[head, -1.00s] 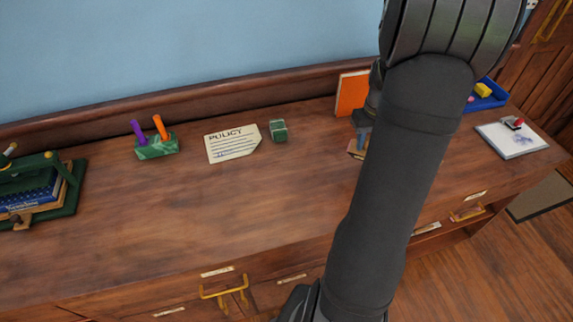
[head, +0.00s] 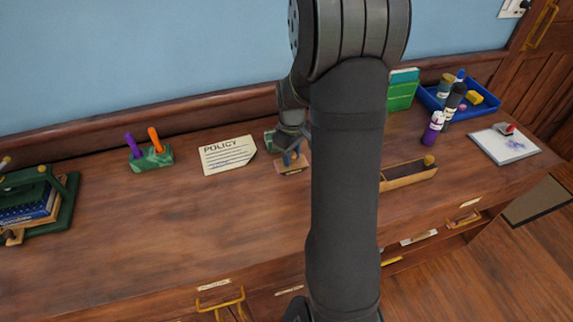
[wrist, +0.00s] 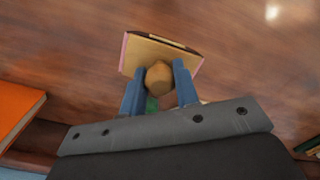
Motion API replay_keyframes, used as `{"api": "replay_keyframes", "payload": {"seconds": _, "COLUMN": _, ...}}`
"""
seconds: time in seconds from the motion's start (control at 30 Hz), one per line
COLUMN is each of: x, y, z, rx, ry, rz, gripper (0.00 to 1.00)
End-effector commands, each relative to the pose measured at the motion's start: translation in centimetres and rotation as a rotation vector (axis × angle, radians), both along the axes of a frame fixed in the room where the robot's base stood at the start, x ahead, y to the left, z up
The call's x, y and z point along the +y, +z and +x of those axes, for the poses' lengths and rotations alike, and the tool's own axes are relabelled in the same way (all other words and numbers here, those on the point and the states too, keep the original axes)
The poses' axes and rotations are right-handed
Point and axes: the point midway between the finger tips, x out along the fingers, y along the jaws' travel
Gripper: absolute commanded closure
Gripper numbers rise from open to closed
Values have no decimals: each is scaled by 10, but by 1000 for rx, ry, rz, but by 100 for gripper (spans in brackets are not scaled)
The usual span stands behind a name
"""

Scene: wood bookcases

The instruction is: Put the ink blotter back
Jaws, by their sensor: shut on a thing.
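The ink blotter (head: 293,166) has a tan top with a pink edge and a round wooden knob. My gripper (head: 290,156) is shut on that knob. In the wrist view the blotter (wrist: 150,54) lies just beyond my blue fingertips (wrist: 158,78), with the knob between them. It is over the desk top, right of the policy card (head: 228,155); I cannot tell whether it touches the wood. A small green block (head: 270,140) is partly hidden behind my gripper.
A wooden trough (head: 408,176) is right of my arm. A green pen holder (head: 151,157) is left. The left-middle desk is clear.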

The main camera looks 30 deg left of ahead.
Motion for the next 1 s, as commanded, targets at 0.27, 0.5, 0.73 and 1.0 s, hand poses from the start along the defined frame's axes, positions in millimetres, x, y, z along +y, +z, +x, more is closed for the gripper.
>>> {"api": "replay_keyframes", "payload": {"seconds": 0.27, "x": 16, "y": -15, "z": -1, "rx": 1, "ry": -2, "rz": -1, "gripper": 99}}
{"api": "replay_keyframes", "payload": {"seconds": 0.5, "x": 15, "y": -48, "z": -1, "rx": 1, "ry": -2, "rz": -2, "gripper": 99}}
{"api": "replay_keyframes", "payload": {"seconds": 0.73, "x": 16, "y": -49, "z": -1, "rx": 0, "ry": -2, "rz": 0, "gripper": 99}}
{"api": "replay_keyframes", "payload": {"seconds": 1.0, "x": 15, "y": -52, "z": -1, "rx": 0, "ry": -2, "rz": -1, "gripper": 50}}
